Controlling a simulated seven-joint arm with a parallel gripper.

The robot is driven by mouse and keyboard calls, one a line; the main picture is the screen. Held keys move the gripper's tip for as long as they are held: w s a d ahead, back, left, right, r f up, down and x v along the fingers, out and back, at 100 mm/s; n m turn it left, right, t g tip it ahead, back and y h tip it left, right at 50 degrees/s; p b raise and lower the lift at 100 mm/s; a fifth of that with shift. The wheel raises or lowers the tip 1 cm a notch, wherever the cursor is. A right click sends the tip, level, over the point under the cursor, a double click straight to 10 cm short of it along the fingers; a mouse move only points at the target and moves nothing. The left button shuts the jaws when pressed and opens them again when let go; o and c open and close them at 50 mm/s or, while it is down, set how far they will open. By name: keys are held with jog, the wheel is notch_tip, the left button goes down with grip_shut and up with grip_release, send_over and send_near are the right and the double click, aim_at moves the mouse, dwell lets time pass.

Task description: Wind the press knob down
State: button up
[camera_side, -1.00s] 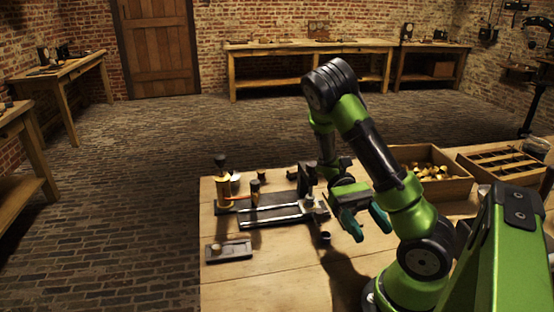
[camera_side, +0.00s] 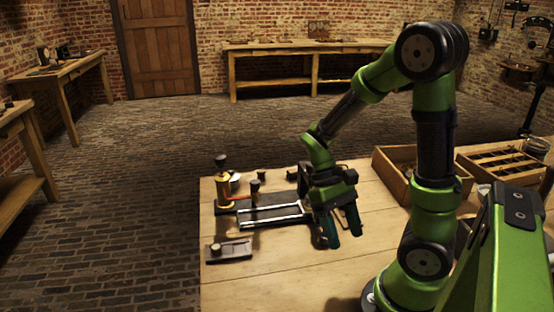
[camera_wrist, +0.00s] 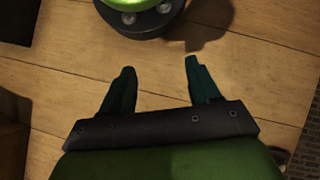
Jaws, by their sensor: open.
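The press stands on the left part of the wooden workbench in the side view, with a dark flat bed and bright rails (camera_side: 270,217). I cannot tell for certain which part is its knob; the right end of the press is partly hidden behind my gripper. My gripper (camera_side: 343,232) hangs with its teal fingers pointing down at the right end of the press, above the bench. In the wrist view my gripper (camera_wrist: 157,85) shows its two fingers apart with bare bench between them and nothing held.
A brass cylinder with a dark top (camera_side: 222,190) and a small dark cylinder (camera_side: 255,190) stand at the left. A small plate with a button (camera_side: 228,250) lies in front. A wooden box (camera_side: 390,170) and a divided tray (camera_side: 500,165) stand at the back right.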

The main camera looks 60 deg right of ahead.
jog(key=w+a+r+t, duration=1.1)
jog(key=t, duration=0.1)
jog(key=w+a+f+m+t+h, duration=0.1)
jog(key=w+f+m+t+h, duration=0.15)
jog(key=w, duration=0.65)
jog(key=w+a+f+m+t+h, duration=0.1)
jog(key=w+f+m, duration=0.3)
jog(key=w, duration=0.5)
jog(key=m+g+h, duration=0.9)
jog(key=g+h, duration=0.3)
jog(key=h, duration=0.6)
send_near(309, 170)
jog(key=shift+y, duration=0.25)
jog(key=d, duration=0.4)
jog(key=s+d, duration=0.1)
jog(key=d, duration=0.6)
jog(key=shift+s+d+r, duration=0.2)
jog(key=shift+s+d, duration=0.1)
jog(key=shift+d, duration=0.05)
